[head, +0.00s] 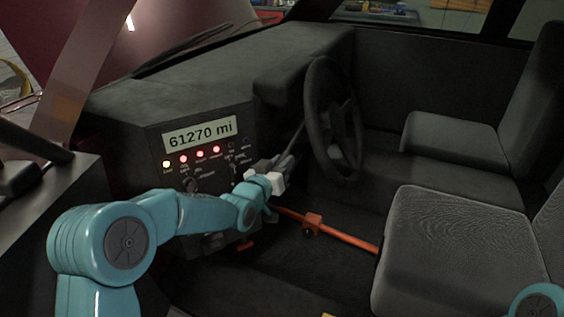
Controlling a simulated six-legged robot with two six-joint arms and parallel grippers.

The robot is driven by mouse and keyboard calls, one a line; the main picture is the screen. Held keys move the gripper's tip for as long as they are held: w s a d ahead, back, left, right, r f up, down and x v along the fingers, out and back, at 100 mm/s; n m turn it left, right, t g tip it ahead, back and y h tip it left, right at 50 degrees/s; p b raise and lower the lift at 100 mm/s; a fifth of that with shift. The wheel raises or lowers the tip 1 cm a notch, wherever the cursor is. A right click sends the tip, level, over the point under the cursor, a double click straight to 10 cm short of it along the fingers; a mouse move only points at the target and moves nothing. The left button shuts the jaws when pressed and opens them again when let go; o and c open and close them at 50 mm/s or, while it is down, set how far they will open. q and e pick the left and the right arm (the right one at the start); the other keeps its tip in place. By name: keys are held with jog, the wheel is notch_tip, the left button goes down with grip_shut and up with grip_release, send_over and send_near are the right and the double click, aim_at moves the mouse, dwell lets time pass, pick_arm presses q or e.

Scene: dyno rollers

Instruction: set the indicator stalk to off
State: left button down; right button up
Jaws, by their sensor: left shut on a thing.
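The dark indicator stalk (296,141) sits beside the steering wheel (331,120), slanting down toward the dash panel. My left gripper (273,181) is at the lower end of this stalk, left of the wheel, with its pale jaws shut on it. The jaws and wrist hide the gripped part, and the stalk's exact setting cannot be told. The dash panel (203,168) shows a 61270 mi display (199,133) and a row of lit lamps, one whitish and the others red. My right gripper is out of view; only a piece of teal arm shows at the bottom right.
An orange-red bar (330,232) with a clamp crosses the footwell just right of and below my left gripper. Grey seats (446,250) stand at the right. Knobs and switches crowd the panel beside my wrist. The footwell floor has some free room.

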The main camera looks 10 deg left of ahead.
pick_arm(q)
jog(key=r+g+p, duration=0.1)
jog(key=r+p, duration=0.1)
jog(key=r+g+p, duration=0.1)
jog(key=r+p, duration=0.1)
jog(key=shift+s+a+r+y, duration=0.1)
jog(key=shift+s+r+y, duration=0.1)
jog(key=shift+y, duration=0.1)
jog(key=shift+g+p, duration=0.3)
jog(key=shift+p, duration=0.1)
jog(key=c, duration=1)
grip_release()
jog(key=shift+f, duration=0.15)
